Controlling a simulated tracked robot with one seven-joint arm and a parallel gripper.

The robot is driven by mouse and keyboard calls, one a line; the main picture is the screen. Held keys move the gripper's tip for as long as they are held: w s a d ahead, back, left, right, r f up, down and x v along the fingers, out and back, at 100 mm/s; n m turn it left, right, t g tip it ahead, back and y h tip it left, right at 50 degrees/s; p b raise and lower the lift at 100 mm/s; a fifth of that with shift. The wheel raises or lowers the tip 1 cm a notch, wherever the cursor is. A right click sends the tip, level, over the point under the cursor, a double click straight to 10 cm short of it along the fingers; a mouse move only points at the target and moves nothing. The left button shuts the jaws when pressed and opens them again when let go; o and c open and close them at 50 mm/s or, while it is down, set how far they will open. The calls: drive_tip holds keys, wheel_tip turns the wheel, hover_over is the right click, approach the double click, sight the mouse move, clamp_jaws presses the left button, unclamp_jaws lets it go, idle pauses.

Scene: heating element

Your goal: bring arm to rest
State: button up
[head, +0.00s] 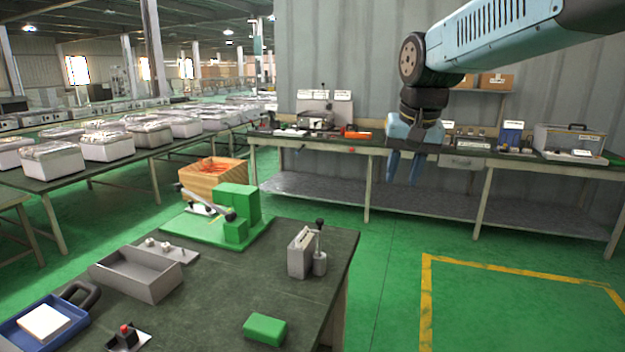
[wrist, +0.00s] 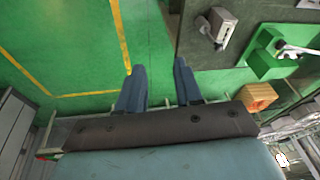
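My arm reaches in from the upper right of the head view. My gripper (head: 403,180) hangs pointing down in the air, to the right of the near dark-topped table and in front of the back workbench. In the wrist view my gripper (wrist: 159,70) shows two blue fingers apart with nothing between them, over green floor and the table's edge. The gripper is open and touches nothing that I can see.
The near table (head: 215,310) carries a grey tray (head: 138,272), a green press (head: 235,212), a grey lever device (head: 303,252) and a green block (head: 265,328). A wooden box (head: 214,178) stands behind. The back workbench (head: 375,148) holds tools. Yellow-marked floor (head: 520,310) is clear.

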drive_tip(key=s+d+f+n+t, duration=0.1)
drive_tip(key=s+d+f, duration=0.2)
drive_tip(key=s, duration=0.5)
drive_tip(key=s+d+f+t, duration=0.1)
drive_tip(key=s+d+f, duration=0.2)
drive_tip(key=s, duration=0.4)
drive_tip(key=shift+s+n+h, duration=0.3)
drive_tip(key=shift+s+n, duration=0.05)
drive_tip(key=shift+n, duration=0.05)
idle(0.3)
